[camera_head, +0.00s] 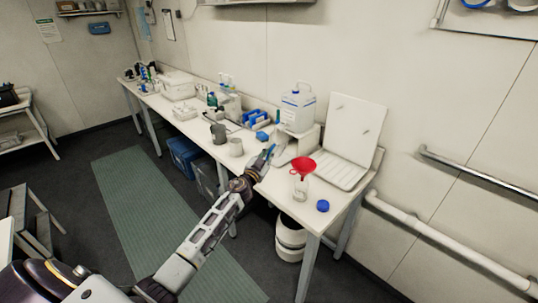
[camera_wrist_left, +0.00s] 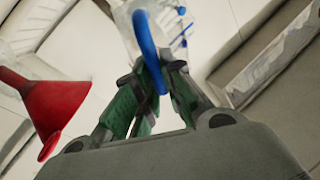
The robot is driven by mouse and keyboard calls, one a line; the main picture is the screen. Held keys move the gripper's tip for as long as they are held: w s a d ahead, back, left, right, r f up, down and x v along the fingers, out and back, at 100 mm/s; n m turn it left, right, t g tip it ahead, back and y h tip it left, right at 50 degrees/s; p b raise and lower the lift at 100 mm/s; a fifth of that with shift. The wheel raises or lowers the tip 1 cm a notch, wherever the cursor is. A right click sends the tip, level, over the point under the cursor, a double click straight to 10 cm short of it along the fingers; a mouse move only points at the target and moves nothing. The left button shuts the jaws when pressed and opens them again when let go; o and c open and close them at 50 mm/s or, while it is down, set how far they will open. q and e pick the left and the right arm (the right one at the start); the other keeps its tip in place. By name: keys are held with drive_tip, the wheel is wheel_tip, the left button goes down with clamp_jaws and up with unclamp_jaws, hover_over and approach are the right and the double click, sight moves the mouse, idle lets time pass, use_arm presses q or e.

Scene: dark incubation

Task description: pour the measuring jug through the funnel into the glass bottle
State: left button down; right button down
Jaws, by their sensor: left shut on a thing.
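The red funnel (camera_head: 303,164) sits in the mouth of the glass bottle (camera_head: 300,188), near the front right of the bench. The funnel also shows at the left of the left wrist view (camera_wrist_left: 48,103). My left gripper (camera_head: 262,163) is at the bench's front edge, to the left of the funnel and apart from it. In the wrist view, my left gripper (camera_wrist_left: 158,72) is shut on the blue handle of the clear measuring jug (camera_wrist_left: 172,22). The jug's top is cut off there, and its contents cannot be made out. My right gripper is out of view.
A blue cap (camera_head: 322,206) lies right of the bottle on the white bench (camera_head: 334,212). A white jerrycan (camera_head: 297,107) on a stand and a white drying rack (camera_head: 353,140) are behind.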

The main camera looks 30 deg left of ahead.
use_arm(q)
drive_tip(key=shift+d+r+m, duration=0.1)
drive_tip(key=shift+r+m, duration=0.2)
drive_tip(key=shift+m, duration=0.2)
drive_tip(key=shift+d+r+m+t+h+b, duration=0.25)
drive_tip(key=shift+m+b, duration=0.25)
drive_tip(key=shift+b, duration=0.35)
drive_tip(key=shift+s+d+m+t+h+b, duration=0.1)
drive_tip(key=shift+s+d+m+h+b, duration=0.25)
drive_tip(key=shift+d+m+b, duration=0.45)
drive_tip(key=shift+s+d+m+t+h+b, duration=0.2)
drive_tip(key=shift+s+d+m+b, duration=0.1)
drive_tip(key=shift+d+m+b, duration=0.5)
drive_tip(key=shift+s+d+m+t+h+b, duration=0.1)
drive_tip(key=shift+s+d+m+h+b, duration=0.25)
drive_tip(key=shift+d+m+b, duration=0.45)
drive_tip(key=shift+d+b, duration=0.15)
drive_tip(key=shift+b, duration=0.25)
drive_tip(key=shift+s+d+m+b, duration=0.15)
drive_tip(key=shift+d+m+b, duration=0.1)
drive_tip(key=shift+m+b, duration=0.2)
